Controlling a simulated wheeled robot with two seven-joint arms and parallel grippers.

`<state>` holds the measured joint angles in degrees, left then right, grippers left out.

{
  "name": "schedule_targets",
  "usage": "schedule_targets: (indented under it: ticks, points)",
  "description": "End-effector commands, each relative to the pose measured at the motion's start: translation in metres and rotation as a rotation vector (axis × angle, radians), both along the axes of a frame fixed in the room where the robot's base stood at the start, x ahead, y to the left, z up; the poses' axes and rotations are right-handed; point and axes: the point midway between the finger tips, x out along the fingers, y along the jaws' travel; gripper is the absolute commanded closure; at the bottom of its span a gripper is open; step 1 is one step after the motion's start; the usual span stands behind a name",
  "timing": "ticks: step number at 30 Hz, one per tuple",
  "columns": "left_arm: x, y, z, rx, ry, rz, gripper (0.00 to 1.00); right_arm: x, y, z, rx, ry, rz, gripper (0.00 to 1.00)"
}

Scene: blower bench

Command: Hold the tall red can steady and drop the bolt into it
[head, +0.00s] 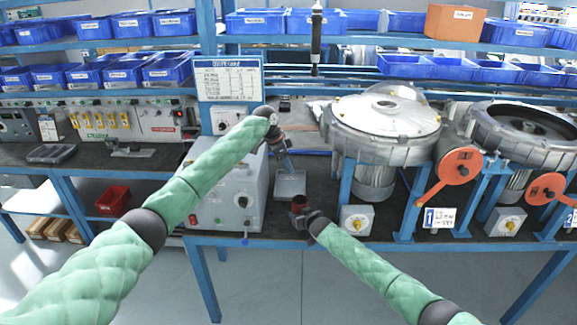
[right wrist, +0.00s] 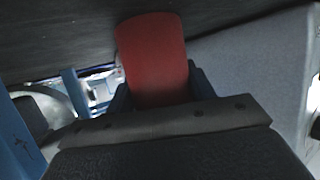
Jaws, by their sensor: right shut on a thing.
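The tall red can (head: 299,201) stands at the front edge of the bench, left of the first blower. My right gripper (head: 303,213) is shut around it; the can also shows between the fingers in the right wrist view (right wrist: 154,58). My left gripper (head: 286,158) points down behind and a little left of the can, above a small grey tray (head: 290,184). Its fingers are too small and dark to tell whether they are open or shut. I cannot make out the bolt in either view.
A grey control box (head: 226,190) stands close to the left of the can. A large round blower (head: 386,118) stands to the right, with a small switch box (head: 356,219) at the bench edge. A black tool (head: 316,40) hangs above the bench.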

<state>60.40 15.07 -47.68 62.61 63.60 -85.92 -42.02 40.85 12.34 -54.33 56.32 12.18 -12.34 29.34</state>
Motion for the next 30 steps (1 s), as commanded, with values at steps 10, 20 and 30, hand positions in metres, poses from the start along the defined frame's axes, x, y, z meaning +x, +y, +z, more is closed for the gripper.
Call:
schedule_targets:
  ticks: [10,20,30]
  points:
    - [0.0,0.0,0.0,0.0,0.0,0.0,0.6,0.0,0.0,0.0,0.0,0.0,0.0,0.27]
    - [0.0,0.0,0.0,0.0,0.0,0.0,0.6,0.0,0.0,0.0,0.0,0.0,0.0,0.21]
    - [0.0,0.0,0.0,0.0,0.0,0.0,0.6,-0.026,-0.014,0.011,0.001,-0.001,0.001,0.21]
